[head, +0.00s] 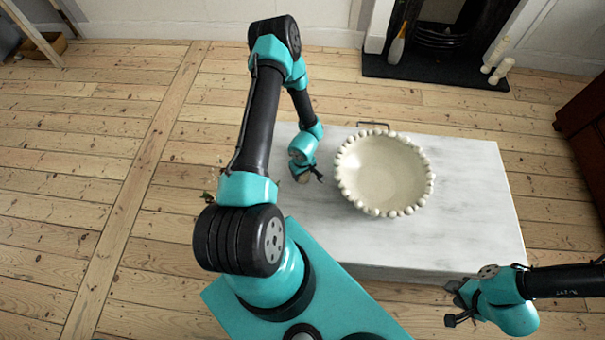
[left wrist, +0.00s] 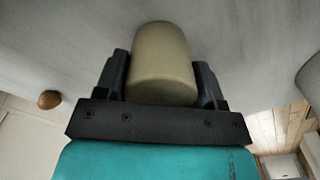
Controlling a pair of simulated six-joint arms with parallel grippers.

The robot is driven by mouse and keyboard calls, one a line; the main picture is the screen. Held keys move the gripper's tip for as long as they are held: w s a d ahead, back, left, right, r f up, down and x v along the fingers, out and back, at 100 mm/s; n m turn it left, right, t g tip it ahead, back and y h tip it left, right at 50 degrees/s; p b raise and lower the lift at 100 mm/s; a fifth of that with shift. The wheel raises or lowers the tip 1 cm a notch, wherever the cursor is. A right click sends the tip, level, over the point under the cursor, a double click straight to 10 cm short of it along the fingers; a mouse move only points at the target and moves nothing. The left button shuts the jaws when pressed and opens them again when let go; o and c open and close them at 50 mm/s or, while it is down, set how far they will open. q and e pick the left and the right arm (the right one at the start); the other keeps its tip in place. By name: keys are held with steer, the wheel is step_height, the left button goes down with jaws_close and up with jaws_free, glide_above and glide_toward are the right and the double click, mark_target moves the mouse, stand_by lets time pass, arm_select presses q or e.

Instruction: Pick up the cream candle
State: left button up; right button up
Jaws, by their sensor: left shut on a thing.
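The cream candle (left wrist: 162,62) is a plain, pale cylinder between the two dark fingers in the left wrist view. My left gripper (head: 311,178) is shut on it, over the left part of the white marble table. In the head view the candle is mostly hidden by the gripper. I cannot tell whether its base touches the tabletop. My right gripper (head: 452,304) is at the table's front right edge, with its fingers apart and nothing seen between them.
A large cream bowl with a beaded rim (head: 385,174) stands right of my left gripper. A thin metal handle (head: 373,125) shows behind it. The marble table (head: 470,200) is clear on its right side. A small brown round thing (left wrist: 49,100) shows in the left wrist view.

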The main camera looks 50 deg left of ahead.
arm_select(q)
steer(key=c, duration=0.4)
steer(key=shift+c, duration=0.2)
steer(key=shift+r, duration=5.05)
